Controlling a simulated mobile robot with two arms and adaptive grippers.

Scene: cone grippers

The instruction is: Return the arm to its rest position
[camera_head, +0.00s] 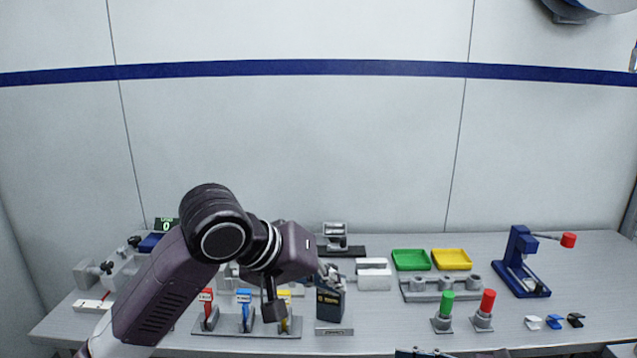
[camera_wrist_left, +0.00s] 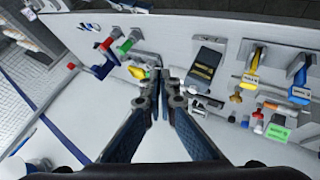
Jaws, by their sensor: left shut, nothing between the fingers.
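My left arm comes in from the left and reaches over the workbench (camera_head: 390,339). My left gripper (camera_head: 328,272) is above the bench's middle, its small dark fingers partly lost against the objects behind. In the left wrist view, its two dark fingers (camera_wrist_left: 165,85) come together at the tips with nothing between them. A dark blue box (camera_head: 329,303) on a grey stand is close to the gripper in the head view. It also shows right of the fingertips in the wrist view (camera_wrist_left: 205,66).
Red, blue and yellow-handled items stand in a grey rack (camera_head: 231,329) below my arm. Green (camera_head: 410,259) and yellow (camera_head: 451,258) trays lie right of the gripper. Green and red cylinders stand nearer the front. A blue fixture (camera_head: 520,262) is at the right. Open air lies above the bench.

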